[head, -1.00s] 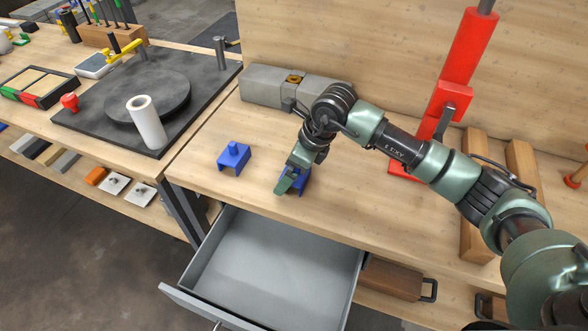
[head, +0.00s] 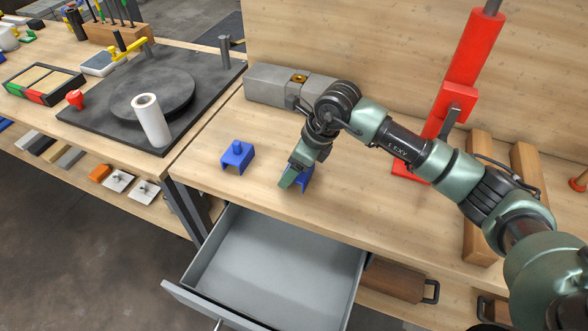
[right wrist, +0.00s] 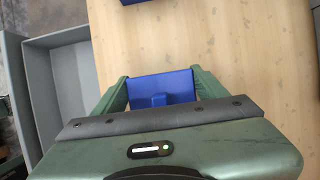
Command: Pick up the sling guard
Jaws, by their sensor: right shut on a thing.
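Two blue U-shaped sling guards with a small knob on top are in the head view. One guard (head: 237,157) stands free on the wooden bench, and its edge shows at the top of the right wrist view (right wrist: 130,2). The other guard (head: 306,178) is partly hidden by my right gripper (head: 294,176). In the right wrist view that guard (right wrist: 162,84) sits between the two green fingers, which are shut on it. It is at the bench top near the front edge; I cannot tell if it is clear of the surface. My left gripper is not in view.
An open, empty grey drawer (head: 270,262) juts out below the bench front. A grey block (head: 268,86) lies behind the guards, and a red upright stand (head: 464,65) is to the right. A white roll (head: 151,120) stands on a dark plate at left.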

